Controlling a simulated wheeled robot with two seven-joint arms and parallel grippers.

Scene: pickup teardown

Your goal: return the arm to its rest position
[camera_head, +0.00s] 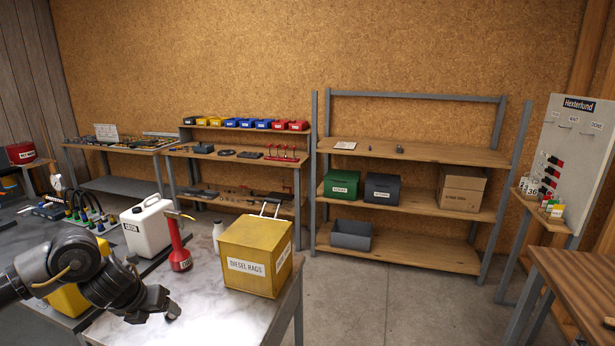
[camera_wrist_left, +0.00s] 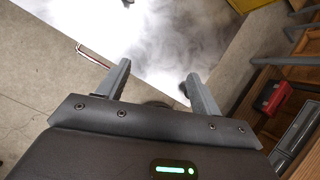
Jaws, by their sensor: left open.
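My left arm comes in from the left in the head view, and its dark gripper (camera_head: 170,312) is above the near part of the white marbled table (camera_head: 222,315). In the left wrist view the two grey fingers of my left gripper (camera_wrist_left: 158,86) stand wide apart with nothing between them. The white table top (camera_wrist_left: 165,40) lies beyond the fingertips there. My right gripper does not show in either view.
On the table stand a yellow diesel rags box (camera_head: 255,255), a red oil can (camera_head: 179,250) and a white jug (camera_head: 147,228). Shelves (camera_head: 420,255) with bins stand at the back wall. A wooden bench (camera_head: 580,285) is at the right. The floor between is clear.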

